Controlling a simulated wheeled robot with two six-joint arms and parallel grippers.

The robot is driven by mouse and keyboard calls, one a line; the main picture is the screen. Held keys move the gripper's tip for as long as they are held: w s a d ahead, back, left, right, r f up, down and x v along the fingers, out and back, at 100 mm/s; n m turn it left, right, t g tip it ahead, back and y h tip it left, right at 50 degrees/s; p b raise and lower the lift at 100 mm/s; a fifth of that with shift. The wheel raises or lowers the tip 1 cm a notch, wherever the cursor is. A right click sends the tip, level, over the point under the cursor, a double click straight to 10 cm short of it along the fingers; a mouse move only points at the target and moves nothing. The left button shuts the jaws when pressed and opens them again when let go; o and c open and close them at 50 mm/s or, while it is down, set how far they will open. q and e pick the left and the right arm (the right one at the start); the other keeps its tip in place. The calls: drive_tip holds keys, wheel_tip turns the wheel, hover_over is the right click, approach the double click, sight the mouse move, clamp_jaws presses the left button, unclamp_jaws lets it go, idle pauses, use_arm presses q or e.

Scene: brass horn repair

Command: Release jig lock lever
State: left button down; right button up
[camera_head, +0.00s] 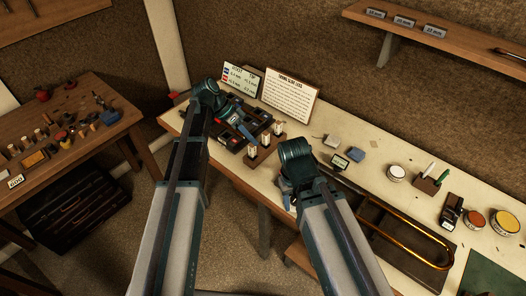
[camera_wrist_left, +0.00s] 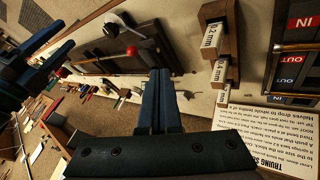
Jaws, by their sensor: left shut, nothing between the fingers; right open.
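My left gripper (camera_head: 246,131) is shut and empty over the dark tray (camera_head: 228,141) at the table's left end. In the left wrist view its blue fingers (camera_wrist_left: 160,98) are together, with nothing between them. A dark jig (camera_wrist_left: 145,46) lies beyond the fingertips in that view. On it I see a lever with a small red knob (camera_wrist_left: 132,51) and a silvery round part beside it. The left fingertips appear apart from the lever. My right gripper (camera_head: 287,191) is open near the table's front edge; its blue fingers (camera_wrist_left: 38,62) show at upper left in the wrist view. The right arm hides the lever in the head view.
A wooden rack (camera_head: 262,157) of white labelled blocks stands between the grippers. Two sign cards (camera_head: 290,95) stand behind the tray. A brass slide tube (camera_head: 440,243) lies at right. A grey block, a blue block and several round tins are on the table.

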use_arm(q)
drive_tip(key=s+d+f+b, duration=0.4)
drive_tip(key=d+f+b, duration=0.2)
drive_tip(key=d+f, duration=0.1)
drive_tip(key=shift+d, duration=0.65)
drive_tip(key=shift+f, duration=0.1)
